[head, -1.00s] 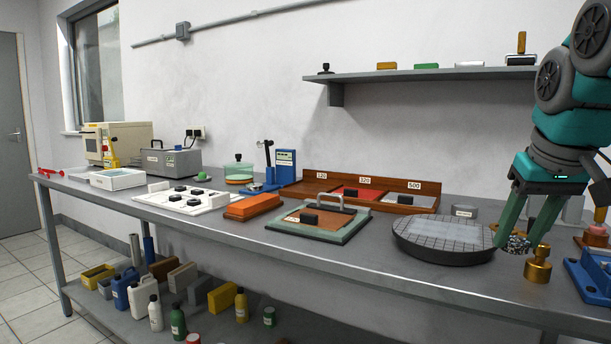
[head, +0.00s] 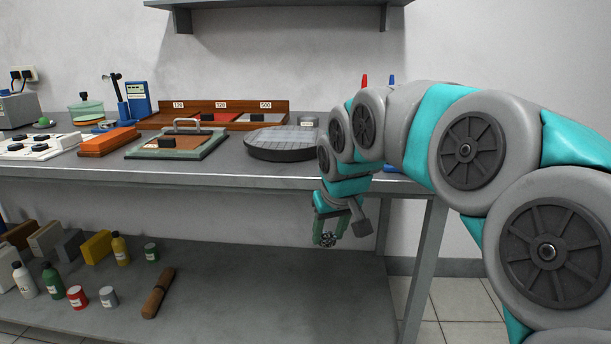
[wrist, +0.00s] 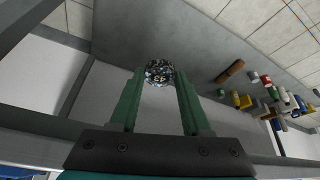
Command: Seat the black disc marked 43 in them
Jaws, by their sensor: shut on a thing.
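My gripper (head: 330,226) hangs in front of the bench's front edge, lower than the bench top and above the level of the lower shelf. It is shut on a small rounded, speckled black-and-silver piece (wrist: 160,72). I cannot make out a magnet pair or gap in these frames.
The bench top (head: 215,168) holds a round dark plate (head: 283,153), a framed board with a handle (head: 177,150), an orange block (head: 108,142) and a wooden rack (head: 285,104). My arm hides the bench's right end.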

